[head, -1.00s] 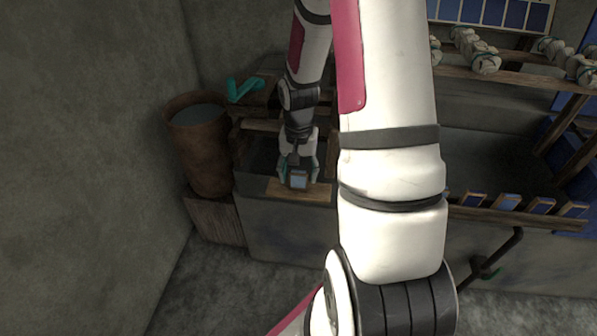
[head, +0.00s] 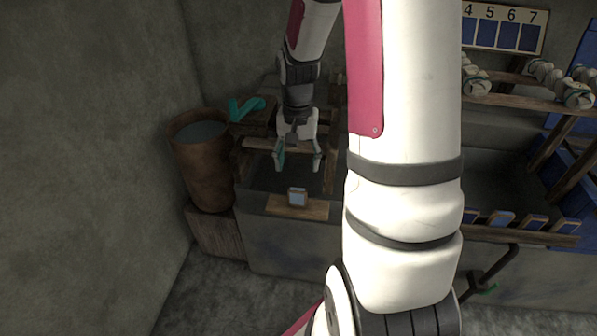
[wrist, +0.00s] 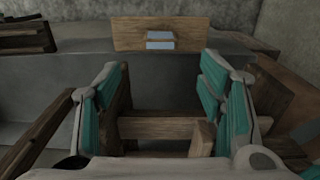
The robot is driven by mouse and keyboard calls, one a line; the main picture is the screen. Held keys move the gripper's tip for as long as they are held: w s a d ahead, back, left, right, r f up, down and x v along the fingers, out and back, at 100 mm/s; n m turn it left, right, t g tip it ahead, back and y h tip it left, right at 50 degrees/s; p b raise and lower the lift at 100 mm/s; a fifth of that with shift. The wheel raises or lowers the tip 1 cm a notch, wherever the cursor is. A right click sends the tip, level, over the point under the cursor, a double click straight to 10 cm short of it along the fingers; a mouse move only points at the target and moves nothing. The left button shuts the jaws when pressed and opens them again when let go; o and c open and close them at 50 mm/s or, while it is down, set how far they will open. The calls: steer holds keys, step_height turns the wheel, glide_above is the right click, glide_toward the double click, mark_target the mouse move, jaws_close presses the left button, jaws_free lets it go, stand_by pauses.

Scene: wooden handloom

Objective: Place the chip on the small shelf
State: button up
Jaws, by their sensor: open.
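The chip (head: 297,197) is a small block with a pale blue face and a brown edge. It stands on the small wooden shelf (head: 318,209) at the front edge of the grey ledge. In the wrist view the chip (wrist: 160,40) rests on the shelf's board (wrist: 126,34), beyond my fingers. My gripper (head: 298,168) is open and empty, above and behind the chip, apart from it. Its teal-padded fingers are spread wide in the wrist view (wrist: 165,90), with nothing between them but the wooden frame seen beyond.
A rusty barrel (head: 201,165) stands left of the ledge, with a teal handle (head: 246,108) near it. At right are a row of blue-faced chips (head: 503,219) and a numbered board (head: 503,27).

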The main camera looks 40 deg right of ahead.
steer(key=s+a+r+n, duration=0.2)
steer(key=s+a+r, duration=0.2)
steer(key=a+r, duration=0.25)
steer(key=s+a+r+n, duration=0.3)
steer(key=a+r, duration=0.2)
steer(key=r, duration=0.3)
steer(key=s+a+r+n, duration=0.2)
steer(key=s+a, duration=0.2)
steer(key=s, duration=0.3)
steer(key=s+a+r+n+t, duration=0.1)
steer(key=s+a+r+n, duration=0.1)
steer(key=s, duration=0.6)
steer(key=shift+s+a+n, duration=0.25)
steer(key=shift+a+n, duration=0.45)
steer(key=shift+a, duration=0.55)
steer(key=shift+r, duration=0.15)
step_height(320, 180, up, 15)
steer(key=t+p, duration=0.3)
steer(key=p, duration=1)
steer(key=shift+d, duration=0.15)
